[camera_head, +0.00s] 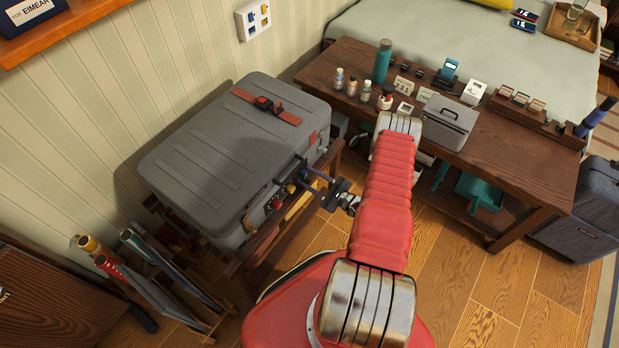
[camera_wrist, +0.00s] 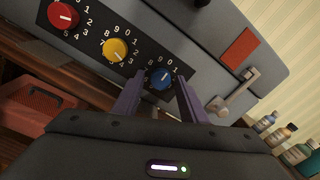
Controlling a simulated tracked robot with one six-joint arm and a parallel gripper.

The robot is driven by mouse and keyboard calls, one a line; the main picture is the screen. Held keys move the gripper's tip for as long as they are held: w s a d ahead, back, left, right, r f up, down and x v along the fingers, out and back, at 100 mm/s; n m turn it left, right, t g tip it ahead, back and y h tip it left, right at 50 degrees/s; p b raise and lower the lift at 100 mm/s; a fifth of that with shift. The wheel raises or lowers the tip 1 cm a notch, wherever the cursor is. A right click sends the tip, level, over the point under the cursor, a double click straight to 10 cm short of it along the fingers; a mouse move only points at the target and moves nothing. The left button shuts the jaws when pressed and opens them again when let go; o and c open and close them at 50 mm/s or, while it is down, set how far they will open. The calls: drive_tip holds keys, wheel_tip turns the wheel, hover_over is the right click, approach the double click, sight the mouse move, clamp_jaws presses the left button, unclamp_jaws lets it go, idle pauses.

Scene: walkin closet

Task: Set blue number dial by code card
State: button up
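The blue dial (camera_wrist: 160,78) is on the dark number panel of a grey suitcase (camera_head: 235,150). A yellow dial (camera_wrist: 116,50) and a red dial (camera_wrist: 63,16) sit left of it in the wrist view. The blue dial's exact setting is too small to read. My gripper (camera_wrist: 159,88) is open, its two purple fingers on either side of the blue dial, with small gaps visible. In the head view my gripper (camera_head: 318,181) reaches to the suitcase's front. A small white card (camera_head: 402,86) with dark figures, perhaps "231", stands on the table; I cannot tell if it is the code card.
The wooden table (camera_head: 500,150) holds a teal bottle (camera_head: 382,62), small bottles and a grey box (camera_head: 449,122). A metal latch (camera_wrist: 234,96) is right of the blue dial. A rack with rolled items (camera_head: 140,265) stands lower left.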

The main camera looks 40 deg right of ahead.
drive_tip(key=c, duration=0.9)
drive_tip(key=shift+m, duration=0.4)
drive_tip(key=m, duration=0.2)
drive_tip(key=shift+m, duration=2.1)
drive_tip(key=o, duration=1.1)
drive_tip(key=shift+c, duration=0.2)
